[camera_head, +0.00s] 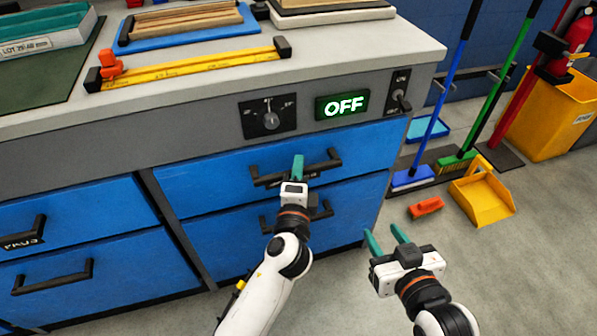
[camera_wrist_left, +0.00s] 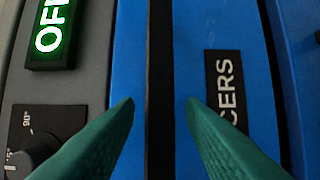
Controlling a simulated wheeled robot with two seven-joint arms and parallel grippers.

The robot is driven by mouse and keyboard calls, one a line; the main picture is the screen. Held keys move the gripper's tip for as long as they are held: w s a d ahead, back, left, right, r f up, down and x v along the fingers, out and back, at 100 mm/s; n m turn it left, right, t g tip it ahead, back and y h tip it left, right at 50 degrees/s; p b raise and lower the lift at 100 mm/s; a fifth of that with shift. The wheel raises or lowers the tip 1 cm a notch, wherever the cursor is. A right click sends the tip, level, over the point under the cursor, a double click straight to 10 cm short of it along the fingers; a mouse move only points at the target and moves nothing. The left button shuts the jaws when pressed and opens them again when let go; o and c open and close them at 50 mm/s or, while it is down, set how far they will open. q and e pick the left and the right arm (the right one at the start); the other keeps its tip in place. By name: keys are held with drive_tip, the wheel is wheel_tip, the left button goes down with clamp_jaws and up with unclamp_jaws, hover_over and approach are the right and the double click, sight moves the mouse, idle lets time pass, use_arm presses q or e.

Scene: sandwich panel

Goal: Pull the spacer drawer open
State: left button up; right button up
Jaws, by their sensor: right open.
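The spacer drawer (camera_head: 220,178) is the upper blue drawer under the OFF display and is flush with the cabinet. Its label (camera_wrist_left: 225,85) reads "CERS" in the left wrist view, the rest hidden by a finger. Its black bar handle (camera_head: 325,164) runs across the front; it also shows in the left wrist view (camera_wrist_left: 160,60). My left gripper (camera_head: 298,165) is at this handle. In the left wrist view its teal fingers (camera_wrist_left: 161,105) are open, one on each side of the bar, with gaps showing. My right gripper (camera_head: 387,238) is open and empty, out to the right.
A lower blue drawer with its own handle (camera_head: 325,210) sits below. Above are a dial (camera_head: 270,118), the OFF display (camera_head: 342,105) and a switch (camera_head: 400,97). An orange block (camera_head: 426,208) and a yellow dustpan (camera_head: 483,195) lie on the floor at right.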

use_arm(q)
drive_tip(key=shift+w, duration=0.2)
drive_tip(key=shift+c, duration=0.2)
clamp_jaws()
